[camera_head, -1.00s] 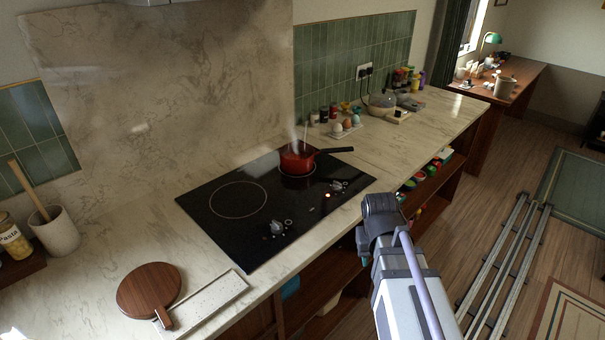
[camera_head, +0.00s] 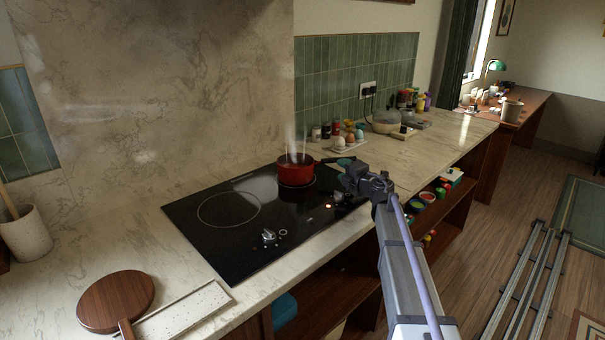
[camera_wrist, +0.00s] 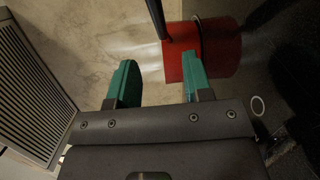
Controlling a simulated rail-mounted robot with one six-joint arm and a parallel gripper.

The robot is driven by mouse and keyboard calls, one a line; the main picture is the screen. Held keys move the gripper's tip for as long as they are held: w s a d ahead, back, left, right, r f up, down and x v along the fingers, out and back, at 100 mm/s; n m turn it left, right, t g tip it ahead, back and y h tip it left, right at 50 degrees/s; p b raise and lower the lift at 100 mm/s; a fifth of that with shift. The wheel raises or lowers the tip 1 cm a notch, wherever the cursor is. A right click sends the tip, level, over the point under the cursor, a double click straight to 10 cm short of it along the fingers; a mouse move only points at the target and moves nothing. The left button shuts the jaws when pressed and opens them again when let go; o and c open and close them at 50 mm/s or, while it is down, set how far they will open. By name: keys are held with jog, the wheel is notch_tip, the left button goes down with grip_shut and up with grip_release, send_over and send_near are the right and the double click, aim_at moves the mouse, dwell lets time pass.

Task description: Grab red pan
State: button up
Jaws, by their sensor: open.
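The red pan (camera_head: 295,172) stands on the back right burner of the black cooktop (camera_head: 215,245), with steam rising from it. Its dark handle points right and is partly hidden behind my gripper (camera_head: 345,166). In the wrist view the red pan (camera_wrist: 227,50) is at the upper right, beyond the right finger. The black handle (camera_wrist: 156,18) lies at the top, sideways between the two teal fingers but beyond their tips. My gripper (camera_wrist: 160,78) is open, with nothing between its fingers.
Cooktop knobs (camera_head: 269,237) are at the front edge. Eggs on a tray (camera_head: 348,142) and small jars stand behind the pan. A round wooden board (camera_head: 116,301) lies at the front left. The counter right of the cooktop (camera_head: 425,150) has bare room.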

aim_at(329, 162)
jog(key=x, duration=0.9)
jog(key=shift+w+a+f+b, duration=0.1)
jog(key=shift+w+a+b, duration=0.2)
jog(key=shift+c, duration=0.3)
grip_shut()
dwell(0.6)
